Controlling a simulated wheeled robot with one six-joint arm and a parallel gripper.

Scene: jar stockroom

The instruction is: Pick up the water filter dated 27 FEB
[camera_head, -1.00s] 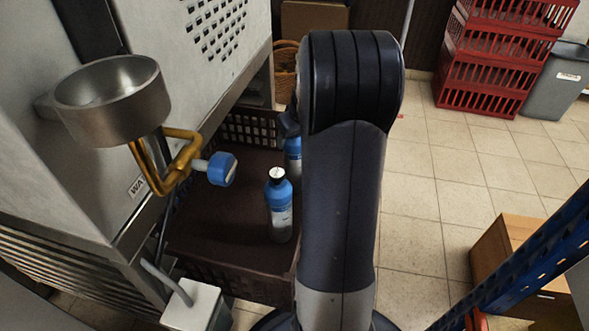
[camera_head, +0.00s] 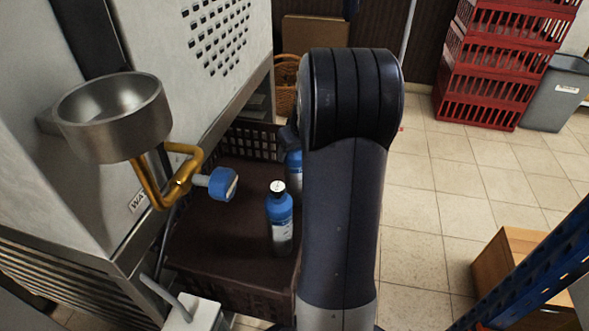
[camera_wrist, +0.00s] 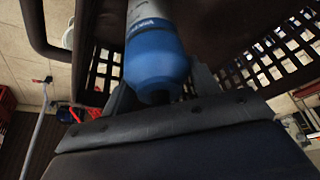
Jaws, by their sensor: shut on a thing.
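A blue-topped water filter with a grey lower body (camera_wrist: 155,55) is between the fingers of my gripper (camera_wrist: 162,85) in the wrist view, its blue end toward the camera. My gripper is shut on it. In the head view my arm hides most of my gripper and part of a blue filter (camera_head: 294,167) at the crate's far right. Another blue and grey filter (camera_head: 280,220) with a pale cap stands upright in the dark brown crate (camera_head: 230,258), nearer the camera. I cannot read a date on either filter.
A steel cup (camera_head: 112,115) and yellow pipe (camera_head: 150,185) with a blue-ended fitting (camera_head: 222,184) jut from the machine at left. Red crates (camera_head: 490,75) and a grey bin (camera_head: 555,92) stand at back right. A wooden box (camera_head: 505,265) is at right. The tiled floor between is clear.

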